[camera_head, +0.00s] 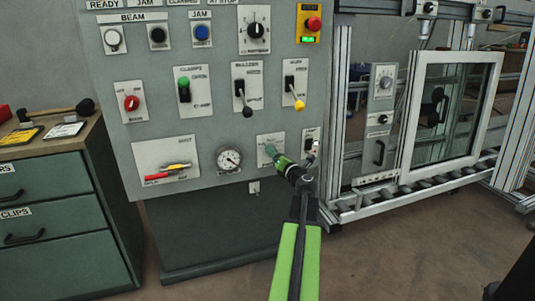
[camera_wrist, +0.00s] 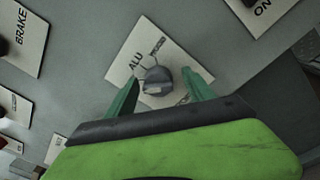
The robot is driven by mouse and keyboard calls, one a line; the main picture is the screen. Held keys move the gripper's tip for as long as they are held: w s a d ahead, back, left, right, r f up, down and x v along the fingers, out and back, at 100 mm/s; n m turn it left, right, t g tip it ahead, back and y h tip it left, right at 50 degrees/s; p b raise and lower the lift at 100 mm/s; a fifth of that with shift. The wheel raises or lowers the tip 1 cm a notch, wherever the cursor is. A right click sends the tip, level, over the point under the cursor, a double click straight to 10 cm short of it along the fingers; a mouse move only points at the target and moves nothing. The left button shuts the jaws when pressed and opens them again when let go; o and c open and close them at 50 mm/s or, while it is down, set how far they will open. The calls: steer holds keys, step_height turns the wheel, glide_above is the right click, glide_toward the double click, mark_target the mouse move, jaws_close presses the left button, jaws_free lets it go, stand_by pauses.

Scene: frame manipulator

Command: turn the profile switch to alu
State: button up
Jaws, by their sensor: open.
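The profile switch (camera_wrist: 157,80) is a small grey knob on a white plate (camera_wrist: 178,52) in the wrist view. The word ALU stands at the plate's upper left. Two other labels, too small or too covered to read, stand at the upper right and lower right. I cannot tell surely which label the knob points to. My gripper (camera_wrist: 160,76) is open, with one green finger on each side of the knob; contact is not clear. In the head view my gripper (camera_head: 272,152) is at the low right of the panel and covers much of the plate (camera_head: 262,140).
The grey panel (camera_head: 215,125) holds several other controls. A yellow-tipped lever (camera_head: 298,103) is above my gripper, and a small switch plate (camera_head: 311,140) is close on its right. A gauge (camera_head: 229,159) is to the left. A metal frame with a white window (camera_head: 408,120) stands further right.

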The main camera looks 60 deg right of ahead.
steer(key=shift+w+a, duration=0.1)
steer(key=shift+w, duration=0.1)
steer(key=c, duration=1.3)
steer(key=shift+d+r, duration=0.1)
steer(key=shift+d, duration=0.15)
steer(key=shift+c, duration=0.2)
steer(key=shift+a, duration=0.25)
steer(key=shift+f+m, duration=0.2)
steer(key=shift+m, duration=0.4)
steer(key=m+b, duration=0.1)
steer(key=m, duration=0.6)
steer(key=shift+f+m, duration=0.1)
steer(key=shift+m, duration=0.2)
